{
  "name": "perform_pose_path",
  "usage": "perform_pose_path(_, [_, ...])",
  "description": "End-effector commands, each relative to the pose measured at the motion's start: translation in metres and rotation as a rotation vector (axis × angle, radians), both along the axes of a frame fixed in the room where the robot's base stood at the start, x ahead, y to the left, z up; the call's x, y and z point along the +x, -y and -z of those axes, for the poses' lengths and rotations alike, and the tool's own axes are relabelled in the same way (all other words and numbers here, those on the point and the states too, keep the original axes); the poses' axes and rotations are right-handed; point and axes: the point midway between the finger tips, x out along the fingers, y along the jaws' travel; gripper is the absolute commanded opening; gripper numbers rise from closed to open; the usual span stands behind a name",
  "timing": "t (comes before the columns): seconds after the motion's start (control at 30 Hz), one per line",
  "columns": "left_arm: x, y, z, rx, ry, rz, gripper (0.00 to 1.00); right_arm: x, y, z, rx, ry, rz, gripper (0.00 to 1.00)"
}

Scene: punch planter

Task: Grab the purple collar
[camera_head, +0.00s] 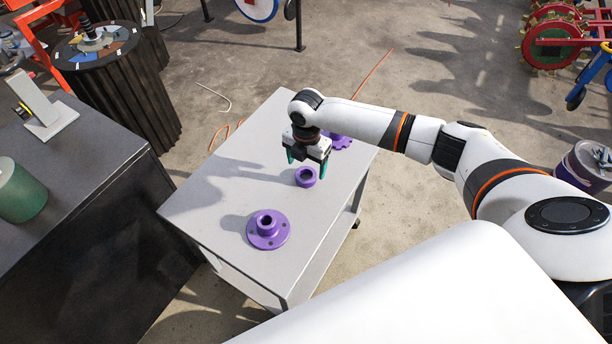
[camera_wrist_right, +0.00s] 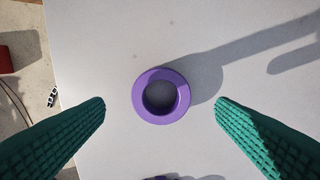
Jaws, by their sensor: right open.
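The purple collar (camera_head: 306,177) is a small thick ring lying on a light grey table (camera_head: 205,192), near its middle. My right gripper (camera_head: 307,170) is above it with its fingers pointing down. In the right wrist view the collar (camera_wrist_right: 161,95) lies flat between the two green ridged fingertips (camera_wrist_right: 160,108), with a gap on each side. The right gripper is open and empty. My left gripper is not in view.
A purple flanged hub (camera_head: 268,229) sits on the table nearer the front, and a purple toothed wheel (camera_head: 338,141) is partly hidden behind my right gripper. A dark bench (camera_head: 65,190) with a green cylinder (camera_head: 20,190) stands at the left.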

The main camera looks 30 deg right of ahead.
Motion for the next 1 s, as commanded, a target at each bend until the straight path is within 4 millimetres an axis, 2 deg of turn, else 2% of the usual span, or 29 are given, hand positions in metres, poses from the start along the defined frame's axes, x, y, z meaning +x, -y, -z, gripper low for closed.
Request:
perform_pose_path(0.1, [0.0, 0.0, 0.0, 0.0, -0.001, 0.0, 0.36, 0.0, -0.001, 0.021, -0.001, -0.005, 0.0, 0.79])
perform_pose_path(0.2, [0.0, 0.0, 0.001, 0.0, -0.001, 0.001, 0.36, 0.0, -0.001, 0.032, -0.001, -0.003, 0.0, 0.79])
perform_pose_path(0.5, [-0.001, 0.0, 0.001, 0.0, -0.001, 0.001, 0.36, 0.0, -0.001, 0.037, -0.001, -0.001, -0.001, 0.79])
perform_pose_path(0.87, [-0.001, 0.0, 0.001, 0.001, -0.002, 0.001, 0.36, 0.001, -0.001, 0.036, -0.001, -0.001, 0.0, 0.2])
perform_pose_path(1.0, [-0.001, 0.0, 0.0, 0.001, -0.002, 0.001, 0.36, 0.001, -0.001, 0.035, 0.001, 0.001, 0.0, 0.2])
